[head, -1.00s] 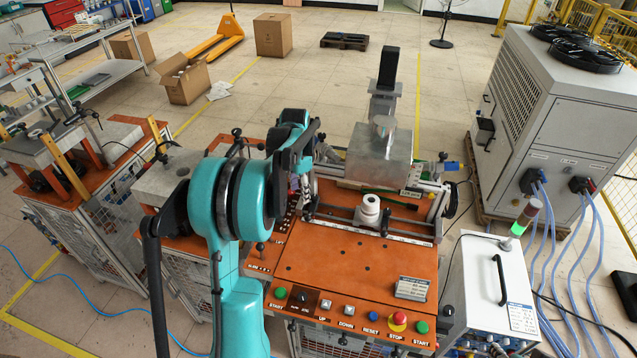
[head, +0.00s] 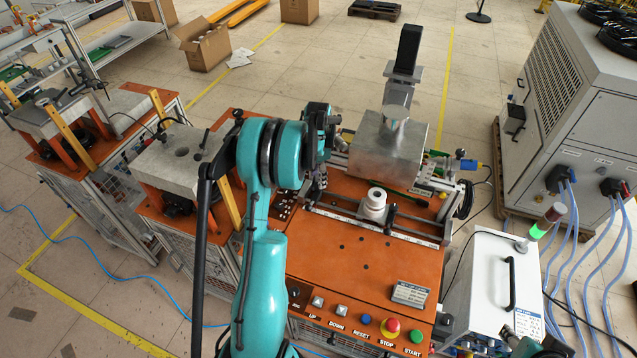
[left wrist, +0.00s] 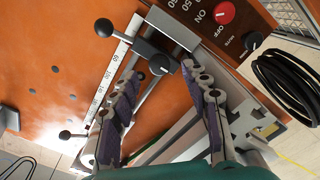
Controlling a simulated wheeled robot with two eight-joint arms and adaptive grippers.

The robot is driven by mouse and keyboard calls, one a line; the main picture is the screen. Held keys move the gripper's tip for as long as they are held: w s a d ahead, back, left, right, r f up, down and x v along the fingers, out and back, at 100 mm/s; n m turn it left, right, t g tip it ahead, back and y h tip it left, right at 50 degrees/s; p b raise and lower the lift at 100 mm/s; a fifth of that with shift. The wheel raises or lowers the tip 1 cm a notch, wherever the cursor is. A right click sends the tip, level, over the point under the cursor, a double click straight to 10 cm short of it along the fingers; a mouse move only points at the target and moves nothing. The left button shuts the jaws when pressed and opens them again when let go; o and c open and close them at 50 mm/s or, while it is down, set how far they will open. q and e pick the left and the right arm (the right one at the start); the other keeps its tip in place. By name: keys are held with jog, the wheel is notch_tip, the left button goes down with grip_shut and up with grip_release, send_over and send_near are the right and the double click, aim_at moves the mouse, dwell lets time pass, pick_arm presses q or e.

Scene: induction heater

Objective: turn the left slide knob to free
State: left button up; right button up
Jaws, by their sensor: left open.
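The left slide knob (left wrist: 160,64) is a black hub with a lever and ball end, on the slide rail beside the printed scale. The lever points to the upper left in the left wrist view. My left gripper (left wrist: 159,73) is open, with one finger on each side of the hub. I cannot tell whether either finger touches it. In the head view my left gripper (head: 318,184) is at the left end of the rail, partly hidden by my arm, and the knob is hidden there.
A second black lever knob (left wrist: 66,135) is further along the rail. A red switch knob (left wrist: 224,12) is close by. A white cylinder (head: 374,204) stands near the rail and a metal block (head: 385,145) behind it.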

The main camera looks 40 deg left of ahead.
pick_arm(q)
jog(key=shift+f, duration=1.65)
jog(key=shift+c, duration=0.4)
grip_shut()
